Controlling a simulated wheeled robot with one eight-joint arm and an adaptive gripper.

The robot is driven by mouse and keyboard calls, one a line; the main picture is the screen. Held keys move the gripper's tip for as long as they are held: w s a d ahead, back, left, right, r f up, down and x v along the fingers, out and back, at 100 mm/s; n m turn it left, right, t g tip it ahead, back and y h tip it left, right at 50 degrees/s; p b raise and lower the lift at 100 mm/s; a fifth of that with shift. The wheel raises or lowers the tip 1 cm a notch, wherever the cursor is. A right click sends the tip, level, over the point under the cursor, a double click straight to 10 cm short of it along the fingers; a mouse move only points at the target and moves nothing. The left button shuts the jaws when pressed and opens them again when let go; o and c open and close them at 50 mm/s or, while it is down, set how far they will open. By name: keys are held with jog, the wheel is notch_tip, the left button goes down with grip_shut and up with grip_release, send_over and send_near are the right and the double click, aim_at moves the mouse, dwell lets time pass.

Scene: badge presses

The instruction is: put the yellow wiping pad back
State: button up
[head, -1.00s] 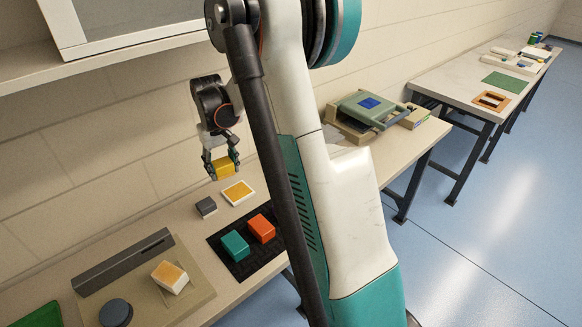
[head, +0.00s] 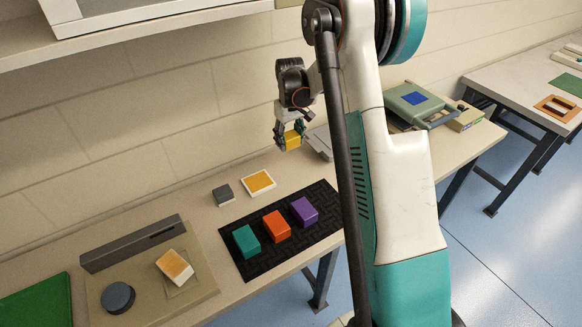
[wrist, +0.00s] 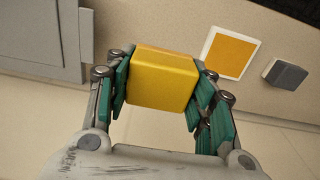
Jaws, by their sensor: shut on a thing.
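The yellow wiping pad (head: 292,140) is between the fingers of my gripper (head: 290,143), which is shut on it and holds it above the back of the bench. In the wrist view the pad (wrist: 162,78) fills the space between the green finger pads. A black textured mat (head: 328,222) lies on the bench, in front of and below my gripper. On it stand a teal pad (head: 246,241), an orange pad (head: 276,226) and a purple pad (head: 304,211) in a row. Bare mat shows right of the purple pad; my arm hides what lies farther right.
A white-edged orange tile (head: 258,182) and a dark grey block (head: 223,195) lie behind the mat. A beige fixture (head: 205,285) with another tile (head: 175,266) stands left. A green press (head: 415,104) stands right, beyond my arm. The wall runs close behind.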

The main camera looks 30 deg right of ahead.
aim_at(290, 170)
notch_tip(290, 170, down, 12)
jog(key=b, duration=0.2)
jog(key=shift+b, duration=0.35)
jog(key=shift+f, duration=0.15)
jog(key=o, duration=1)
jog(key=shift+o, duration=0.2)
jog(key=r+p, duration=0.3)
jog(key=r, duration=0.9)
jog(key=shift+s+r, duration=0.1)
jog(key=shift+s, duration=0.1)
